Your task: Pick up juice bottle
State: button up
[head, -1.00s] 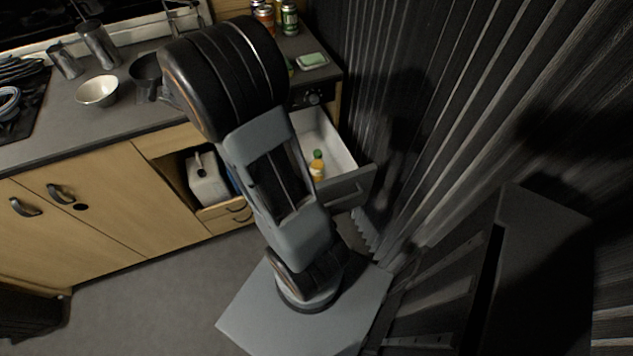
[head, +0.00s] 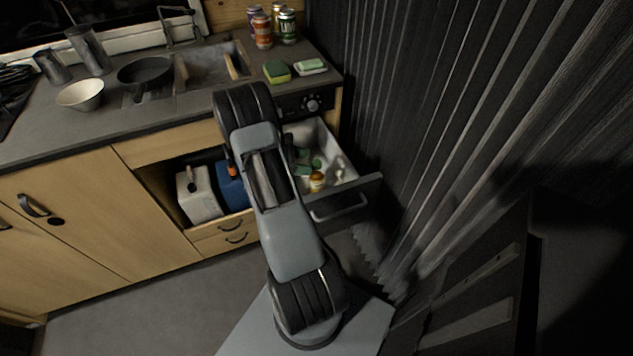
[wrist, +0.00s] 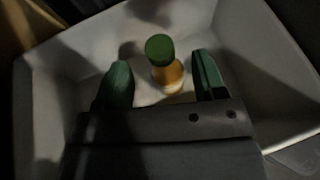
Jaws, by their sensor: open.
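The juice bottle has an orange body and a green cap. It stands inside the open white drawer; its orange part (head: 317,182) shows in the head view. In the wrist view the bottle (wrist: 167,73) is seen from above, upright, with the cap toward me. My gripper (wrist: 162,76) is open, with one green finger on each side of the bottle in that picture. No contact shows. In the head view my gripper (head: 304,162) is in or just over the drawer, partly hidden by my arm.
The drawer's walls (wrist: 45,115) surround the gripper closely. The drawer front (head: 345,198) sticks out toward me. A counter (head: 60,133) with a sponge (head: 277,71), soap dish (head: 311,67) and several cans (head: 288,26) is above.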

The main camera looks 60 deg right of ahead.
aim_at(317, 178)
jog(key=shift+x, duration=3.25)
jog(key=shift+f, duration=0.15)
jog(key=shift+c, duration=0.3)
grip_shut()
